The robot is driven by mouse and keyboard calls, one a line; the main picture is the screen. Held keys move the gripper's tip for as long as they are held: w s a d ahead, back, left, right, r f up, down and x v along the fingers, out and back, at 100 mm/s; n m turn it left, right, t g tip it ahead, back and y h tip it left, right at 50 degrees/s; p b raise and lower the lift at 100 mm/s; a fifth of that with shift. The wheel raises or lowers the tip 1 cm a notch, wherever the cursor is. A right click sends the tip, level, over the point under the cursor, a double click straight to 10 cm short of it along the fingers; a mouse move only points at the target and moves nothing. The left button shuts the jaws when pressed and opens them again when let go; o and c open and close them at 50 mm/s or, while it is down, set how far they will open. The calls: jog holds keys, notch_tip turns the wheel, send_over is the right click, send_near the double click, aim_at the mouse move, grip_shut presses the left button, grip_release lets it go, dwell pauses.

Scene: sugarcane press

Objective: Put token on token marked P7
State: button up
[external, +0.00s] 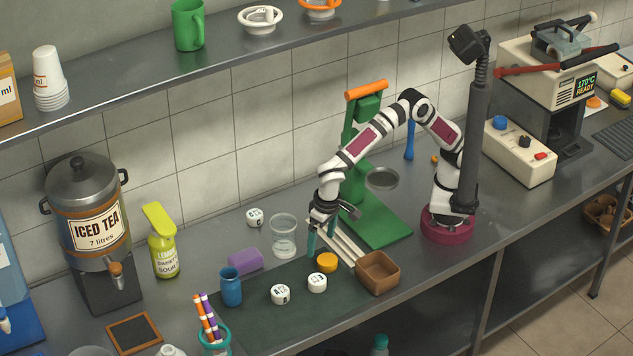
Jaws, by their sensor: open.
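Three white token-like pieces with dark markings are in the external view: one (281,294) on the dark mat, one (317,282) to its right, and one (255,217) near the back wall. Their markings are too small to read, so I cannot tell which is P7. An orange-yellow round piece (327,262) lies just right of and beyond the middle white one; it shows no readable mark. My gripper (320,241) points down with teal fingers, open, above and behind the orange-yellow piece. I see nothing held between the fingers.
A clear cup (284,236) stands left of my gripper, and a brown box (378,273) to its right. Pale sticks (345,243) lie beside the green press (376,228). A blue jar (231,287) and purple block (246,261) are left. The mat's front (262,325) is clear.

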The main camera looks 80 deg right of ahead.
aim_at(317, 279)
jog(key=f, duration=1)
jog(key=w+d+f, duration=0.1)
jog(key=f, duration=0.4)
jog(key=shift+w+f, duration=0.1)
jog(key=shift+f, duration=0.25)
grip_shut()
jog(key=r, duration=0.2)
jog(key=d+r, duration=0.1)
jog(key=r, duration=0.1)
jog(key=shift+w+r, duration=0.15)
jog(key=shift+r, duration=0.25)
jog(key=w+d+r+n, duration=0.2)
jog(key=d+r, duration=1.1)
jog(key=d, duration=0.3)
jog(key=w+d+r+n, duration=0.2)
jog(key=d+r, duration=1.2)
jog(key=d, duration=0.2)
jog(key=shift+w+r+y, duration=0.15)
jog(key=shift+r+y, duration=0.05)
jog(key=shift+y, duration=0.1)
